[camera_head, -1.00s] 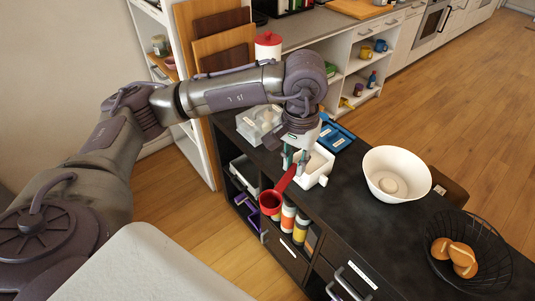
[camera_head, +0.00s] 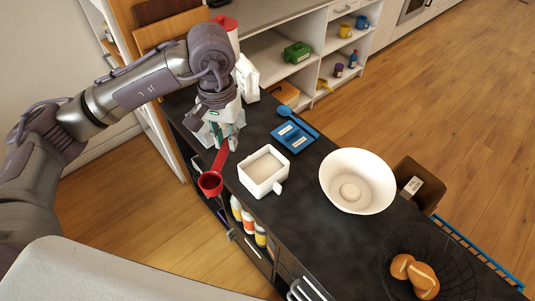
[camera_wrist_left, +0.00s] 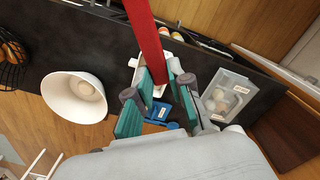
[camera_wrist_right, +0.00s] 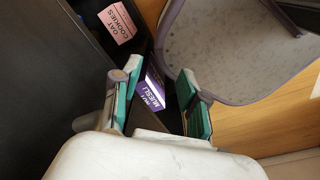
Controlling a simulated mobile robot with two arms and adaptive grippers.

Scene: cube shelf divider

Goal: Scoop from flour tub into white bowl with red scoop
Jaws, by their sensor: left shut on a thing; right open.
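My left gripper (camera_head: 226,140) is shut on the handle of the red scoop (camera_head: 210,184). The scoop's cup points toward the front edge of the counter, left of the flour tub; its contents are unclear. The red handle (camera_wrist_left: 146,35) also crosses the left wrist view. The flour tub (camera_head: 254,187) is a white square container with pale flour and a side handle. The white bowl (camera_head: 372,199) stands to its right with a small pale mound inside. The bowl also shows in the left wrist view (camera_wrist_left: 62,103). My right gripper (camera_wrist_right: 158,75) is open and empty, away from these things.
A blue tray with a blue spoon (camera_head: 294,136) lies behind the tub. A clear container (camera_wrist_left: 228,97) is beside my left gripper. A black wire basket with bread (camera_head: 415,277) stands at the right. Muesli (camera_wrist_right: 152,93) and oat cookies (camera_wrist_right: 117,22) boxes are near my right gripper.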

